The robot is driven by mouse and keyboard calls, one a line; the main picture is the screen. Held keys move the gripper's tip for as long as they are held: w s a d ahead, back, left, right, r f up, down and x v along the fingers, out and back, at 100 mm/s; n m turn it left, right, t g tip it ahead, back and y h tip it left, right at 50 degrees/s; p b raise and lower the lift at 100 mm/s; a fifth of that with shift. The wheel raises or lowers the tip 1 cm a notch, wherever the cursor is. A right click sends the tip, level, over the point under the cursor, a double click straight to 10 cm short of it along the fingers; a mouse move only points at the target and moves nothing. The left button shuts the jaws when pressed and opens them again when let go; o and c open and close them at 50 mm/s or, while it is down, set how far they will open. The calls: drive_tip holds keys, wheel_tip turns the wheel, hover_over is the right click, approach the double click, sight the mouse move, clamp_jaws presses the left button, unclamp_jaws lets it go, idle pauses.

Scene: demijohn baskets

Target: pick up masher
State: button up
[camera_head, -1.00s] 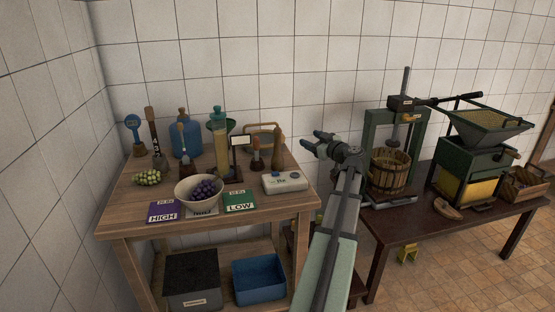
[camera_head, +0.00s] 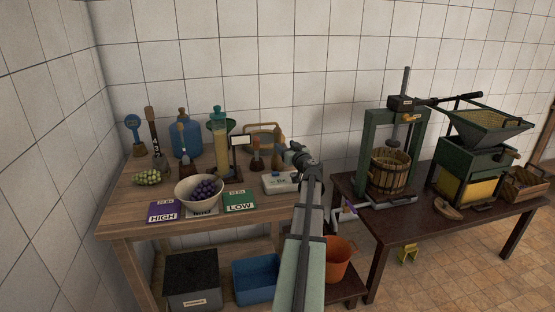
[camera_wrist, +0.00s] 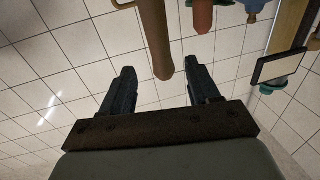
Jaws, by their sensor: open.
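The masher appears to be the brown tapered wooden club (camera_head: 277,146) standing upright at the back right of the wooden table. My gripper (camera_head: 297,156) is just right of it in the head view. In the wrist view the masher (camera_wrist: 155,35) comes down from the top edge, its rounded end lying between the two finger lines. My gripper (camera_wrist: 161,72) is open there, with a gap visible on each side of the masher. The masher's other end is out of the wrist view.
A white meter box (camera_head: 279,184) sits just in front of the masher. A small red-brown bulb tool (camera_head: 257,155) and a tall yellowish cylinder (camera_head: 221,150) stand to its left. A bowl of dark grapes (camera_head: 199,191) is at the front. A basket press (camera_head: 389,172) stands on the right table.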

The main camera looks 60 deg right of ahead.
sight(279, 140)
drive_tip(key=x, duration=0.8)
drive_tip(key=shift+w+d, duration=0.15)
drive_tip(key=shift+c, duration=0.3)
clamp_jaws()
idle(0.4)
